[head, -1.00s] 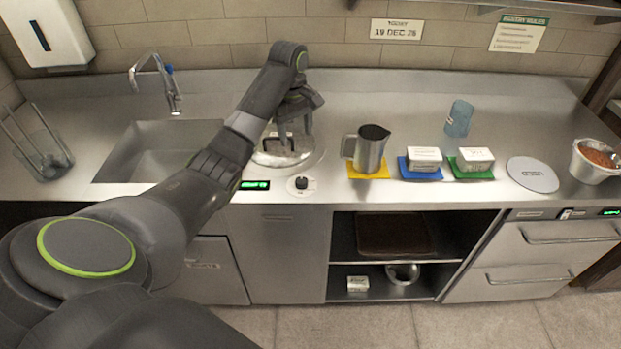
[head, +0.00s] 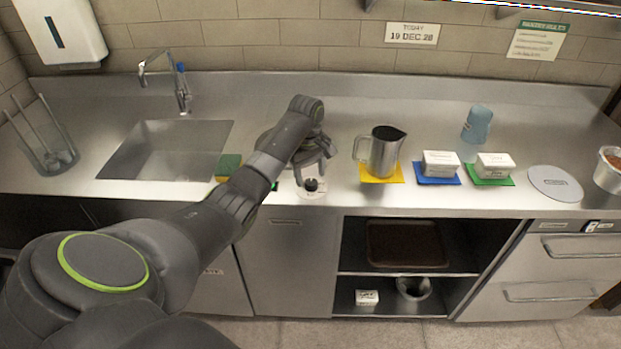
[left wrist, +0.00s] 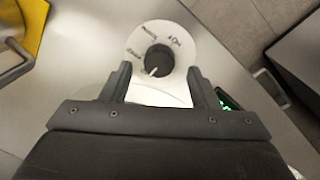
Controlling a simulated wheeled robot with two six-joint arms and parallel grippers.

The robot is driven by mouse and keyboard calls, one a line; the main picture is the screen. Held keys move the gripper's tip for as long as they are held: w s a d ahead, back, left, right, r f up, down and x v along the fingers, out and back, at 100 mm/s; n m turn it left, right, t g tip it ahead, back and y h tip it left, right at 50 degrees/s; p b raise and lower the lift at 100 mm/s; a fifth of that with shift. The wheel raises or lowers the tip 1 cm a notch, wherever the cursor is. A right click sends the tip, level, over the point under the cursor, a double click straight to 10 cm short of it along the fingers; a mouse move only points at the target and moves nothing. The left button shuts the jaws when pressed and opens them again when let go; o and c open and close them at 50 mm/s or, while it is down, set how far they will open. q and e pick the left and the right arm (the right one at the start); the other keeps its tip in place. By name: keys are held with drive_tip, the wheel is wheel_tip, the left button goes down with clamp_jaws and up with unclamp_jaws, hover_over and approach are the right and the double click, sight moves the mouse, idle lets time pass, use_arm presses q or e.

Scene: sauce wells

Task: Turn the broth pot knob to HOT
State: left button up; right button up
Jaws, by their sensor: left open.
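The black knob (head: 312,184) sits on a pale round dial plate at the counter's front. In the left wrist view the knob (left wrist: 159,57) has a light pointer mark toward the lower left of that picture. Small labels, one apparently HOT, line the plate's (left wrist: 180,32) upper side. My left gripper (head: 311,170) is right above the knob, fingers down. In the left wrist view the open fingers (left wrist: 159,72) show on either side of the knob, apart from it. The broth pot behind is mostly hidden by my arm. My right gripper is out of view.
A metal pitcher (head: 384,152) stands on a yellow mat (head: 370,179) right of the knob. White boxes (head: 440,163) on coloured mats and a blue cup (head: 477,124) are farther right. A green sponge (head: 229,166) and the sink (head: 165,150) lie left.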

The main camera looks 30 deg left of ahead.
use_arm(q)
drive_tip(key=shift+w+f, duration=0.1)
drive_tip(key=shift+f, duration=1.1)
drive_tip(key=c, duration=1)
drive_tip(key=shift+o, duration=0.2)
drive_tip(key=shift+r, duration=0.1)
